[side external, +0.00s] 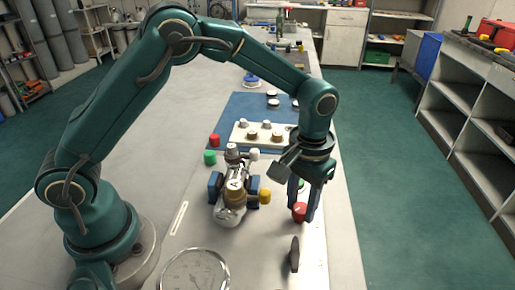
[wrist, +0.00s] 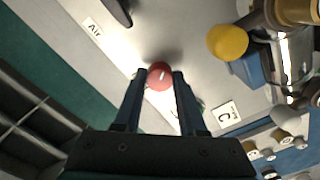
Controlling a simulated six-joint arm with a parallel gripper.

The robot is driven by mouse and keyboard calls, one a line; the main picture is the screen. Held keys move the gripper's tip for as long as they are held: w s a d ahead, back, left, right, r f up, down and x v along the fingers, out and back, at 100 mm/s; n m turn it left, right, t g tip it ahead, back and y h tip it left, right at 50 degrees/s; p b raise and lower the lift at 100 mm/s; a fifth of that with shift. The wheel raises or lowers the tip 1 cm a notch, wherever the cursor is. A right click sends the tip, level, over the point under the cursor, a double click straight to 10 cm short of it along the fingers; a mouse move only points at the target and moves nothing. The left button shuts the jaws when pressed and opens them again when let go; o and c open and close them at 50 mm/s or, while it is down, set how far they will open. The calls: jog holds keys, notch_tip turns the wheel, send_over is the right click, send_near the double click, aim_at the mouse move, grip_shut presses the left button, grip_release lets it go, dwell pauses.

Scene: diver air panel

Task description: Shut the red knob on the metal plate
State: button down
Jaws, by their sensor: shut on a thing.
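The red knob (side external: 299,212) with a white line on its face sits on the grey metal plate (side external: 270,258), near the right edge. My gripper (side external: 302,204) points down over it, shut with its fingers on either side of the knob. In the wrist view the red knob (wrist: 159,76) lies between the two dark fingertips (wrist: 162,82), and its white line shows. The part of the knob behind the fingers is hidden in the side view.
A yellow knob (side external: 265,196) and a brass-and-steel valve fitting (side external: 234,190) stand close to the left. A black lever (side external: 294,254) and a round gauge (side external: 195,272) are in front. Another red knob (side external: 214,140) and a green one (side external: 210,157) stand farther back.

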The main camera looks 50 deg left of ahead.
aim_at(301, 207)
jog(key=m, duration=0.3)
jog(key=shift+m, duration=2.3)
jog(key=shift+c, duration=2.3)
grip_release()
jog(key=shift+r, duration=0.1)
jog(key=shift+r, duration=2.5)
